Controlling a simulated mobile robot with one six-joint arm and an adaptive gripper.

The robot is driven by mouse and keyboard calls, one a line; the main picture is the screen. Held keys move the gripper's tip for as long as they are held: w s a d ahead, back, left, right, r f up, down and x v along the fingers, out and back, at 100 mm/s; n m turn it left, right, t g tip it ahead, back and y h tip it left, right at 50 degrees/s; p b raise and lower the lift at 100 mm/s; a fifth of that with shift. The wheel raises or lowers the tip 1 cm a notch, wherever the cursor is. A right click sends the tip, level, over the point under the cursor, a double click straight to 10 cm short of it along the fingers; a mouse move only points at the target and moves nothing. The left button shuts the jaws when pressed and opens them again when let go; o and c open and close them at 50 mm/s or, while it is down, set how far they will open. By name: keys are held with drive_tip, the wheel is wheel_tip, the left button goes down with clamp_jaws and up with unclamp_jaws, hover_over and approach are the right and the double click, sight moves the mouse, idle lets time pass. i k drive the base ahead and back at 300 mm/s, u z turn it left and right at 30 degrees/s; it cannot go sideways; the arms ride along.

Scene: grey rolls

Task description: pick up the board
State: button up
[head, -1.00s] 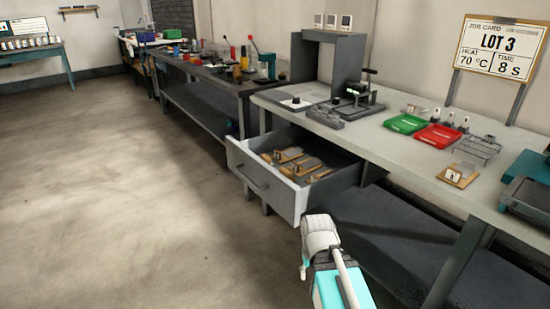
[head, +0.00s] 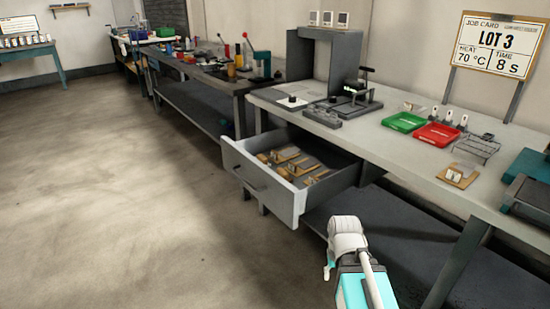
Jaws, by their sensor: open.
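A small tan wooden board (head: 456,177) with pale upright pieces on it lies on the grey bench top, near the front edge at the right. Several more tan boards (head: 290,163) with small metal parts lie in the open drawer (head: 267,190) below the bench top. I cannot tell which of these is the task's board. My white and teal arm rises from the bottom of the head view, in front of the bench's lower shelf and apart from the boards. My gripper's fingers do not show.
The bench (head: 405,153) also carries a green tray (head: 404,122), a red tray (head: 438,134), a wire rack (head: 477,147) and a hand press (head: 358,97). A job card (head: 498,47) stands behind. The drawer juts out over the floor. The floor (head: 120,200) at left is clear.

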sight(297, 170)
drive_tip(key=k, duration=1.3)
drive_tip(key=u, duration=0.25)
drive_tip(key=i, duration=1.8)
drive_tip(key=z, duration=0.05)
